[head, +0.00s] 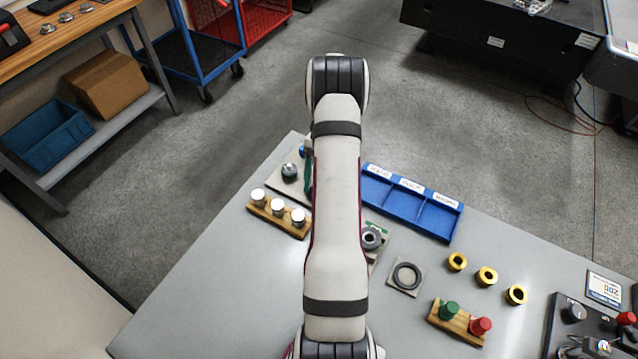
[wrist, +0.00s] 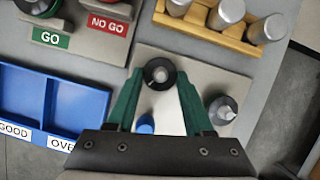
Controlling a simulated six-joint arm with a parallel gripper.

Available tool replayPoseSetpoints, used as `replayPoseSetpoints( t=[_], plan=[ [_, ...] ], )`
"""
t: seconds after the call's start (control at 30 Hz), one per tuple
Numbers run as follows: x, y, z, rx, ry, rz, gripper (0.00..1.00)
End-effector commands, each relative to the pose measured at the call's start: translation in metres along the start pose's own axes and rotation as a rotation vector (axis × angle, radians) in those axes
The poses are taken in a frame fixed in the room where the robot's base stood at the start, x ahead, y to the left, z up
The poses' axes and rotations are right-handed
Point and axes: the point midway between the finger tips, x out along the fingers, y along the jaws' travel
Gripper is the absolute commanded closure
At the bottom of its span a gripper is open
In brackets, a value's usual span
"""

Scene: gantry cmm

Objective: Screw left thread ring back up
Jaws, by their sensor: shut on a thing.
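In the wrist view my gripper (wrist: 158,80) has its green fingers closed on both sides of a dark thread ring (wrist: 152,68). The ring sits around a grey post with a round top, over a light grey plate (wrist: 205,66). A second post (wrist: 223,108) with a darker collar stands on the same plate, to the right and apart from the fingers. A small blue part (wrist: 145,124) shows between the fingers. In the head view the plate's left part (head: 277,184) and one post (head: 289,170) show. My arm hides the held ring there, and only a bit of green finger (head: 309,178) shows.
A wooden block with white-topped cylinders (head: 278,213) stands close to the plate. A blue compartment tray (head: 440,222) lies to the right. GO and NO GO rings (head: 372,237), a flat dark ring (head: 407,275) and yellow rings (head: 487,276) are nearer. The table's front left is clear.

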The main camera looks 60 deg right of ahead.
Motion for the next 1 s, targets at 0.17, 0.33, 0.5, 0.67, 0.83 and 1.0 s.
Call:
replayPoseSetpoints(
  t=[0.17, 0.33, 0.5, 0.67, 0.83, 1.0],
  plan=[
    [0.0015, -0.0018, 0.0003, -0.121, -0.001, 0.050, 1.00],
    [0.0015, -0.0028, 0.0005, -0.208, -0.001, 0.086, 1.00],
    [0.0016, -0.0032, 0.0005, -0.263, -0.001, 0.108, 1.00],
    [0.0017, -0.0032, 0.0005, -0.292, -0.001, 0.121, 1.00],
    [0.0017, -0.0033, 0.0006, -0.301, -0.001, 0.124, 1.00],
    [0.0018, -0.0033, 0.0007, -0.301, -0.001, 0.125, 1.00]
  ],
)
